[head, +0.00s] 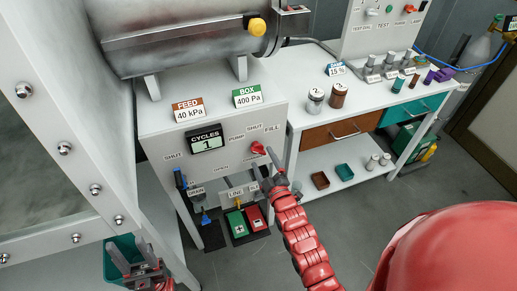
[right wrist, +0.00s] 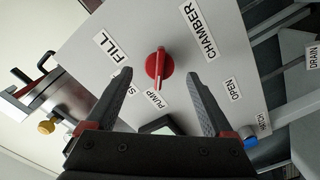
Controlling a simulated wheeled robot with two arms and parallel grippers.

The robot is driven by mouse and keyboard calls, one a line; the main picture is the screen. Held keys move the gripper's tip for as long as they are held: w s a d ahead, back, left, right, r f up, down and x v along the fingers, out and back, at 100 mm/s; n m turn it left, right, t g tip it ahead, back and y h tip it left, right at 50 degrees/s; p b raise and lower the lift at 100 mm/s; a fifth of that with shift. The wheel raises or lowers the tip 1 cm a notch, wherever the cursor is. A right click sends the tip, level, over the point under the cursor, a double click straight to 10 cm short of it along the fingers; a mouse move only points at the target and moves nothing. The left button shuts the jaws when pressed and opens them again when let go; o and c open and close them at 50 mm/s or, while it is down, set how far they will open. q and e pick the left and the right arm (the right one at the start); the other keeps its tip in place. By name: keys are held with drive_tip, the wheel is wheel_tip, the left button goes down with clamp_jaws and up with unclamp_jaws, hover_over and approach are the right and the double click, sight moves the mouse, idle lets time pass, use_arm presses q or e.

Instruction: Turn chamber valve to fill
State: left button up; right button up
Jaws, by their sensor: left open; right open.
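The chamber valve is a red knob (head: 258,148) on the grey front panel, below the SHUT and FILL labels in the head view. In the right wrist view the red knob (right wrist: 159,66) sits just beyond the fingertips, its narrow end pointing toward the PUMP label (right wrist: 155,100). The FILL label (right wrist: 117,45) is up and left of it there; the SHUT label is partly hidden by a finger. My right gripper (right wrist: 165,78) is open, its fingers on both sides of the knob's line and apart from it. My left gripper (head: 140,268) is open and empty at lower left.
A CYCLES display (head: 207,139) is on the panel left of the valve. A blue handle (head: 180,178) and the DRAIN and LINE labels are lower down. Green and red boxes (head: 254,218) sit below. A bench (head: 345,132) with jars stands to the right.

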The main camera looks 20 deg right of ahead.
sight(260, 153)
drive_tip(key=w, duration=0.5)
drive_tip(key=shift+a+p, duration=0.1)
drive_tip(key=shift+p, duration=0.2)
drive_tip(key=c, duration=1.4)
